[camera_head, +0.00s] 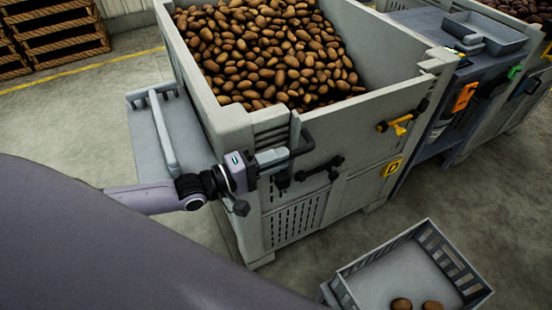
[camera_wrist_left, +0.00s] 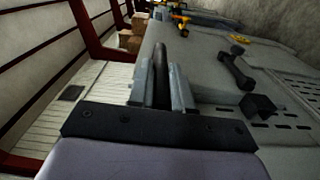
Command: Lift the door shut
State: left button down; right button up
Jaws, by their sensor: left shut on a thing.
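A grey crate (camera_head: 385,98) full of potatoes (camera_head: 262,50) stands in the middle of the head view. Its front wall, which looks like the door (camera_head: 345,150), stands about upright; I cannot tell whether it is fully closed. My left gripper (camera_head: 276,156) is at the crate's near left corner, shut on a dark bar handle (camera_head: 304,146). In the left wrist view the bar (camera_wrist_left: 160,65) lies between the two fingers (camera_wrist_left: 161,88). A black handle (camera_head: 322,168) and a yellow-handled latch (camera_head: 400,125) sit on the front wall. My right gripper is not in view.
A grey panel with a rail (camera_head: 160,125) juts out at the crate's left. A low grey basket (camera_head: 372,268) with two potatoes stands on the floor at front right. A grey workbench (camera_head: 480,72) adjoins the crate's right. Wooden crates (camera_head: 62,40) are stacked at far left.

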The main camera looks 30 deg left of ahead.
pick_arm(q)
jog(key=c, duration=1.1)
grip_release()
jog(key=shift+o, duration=0.2)
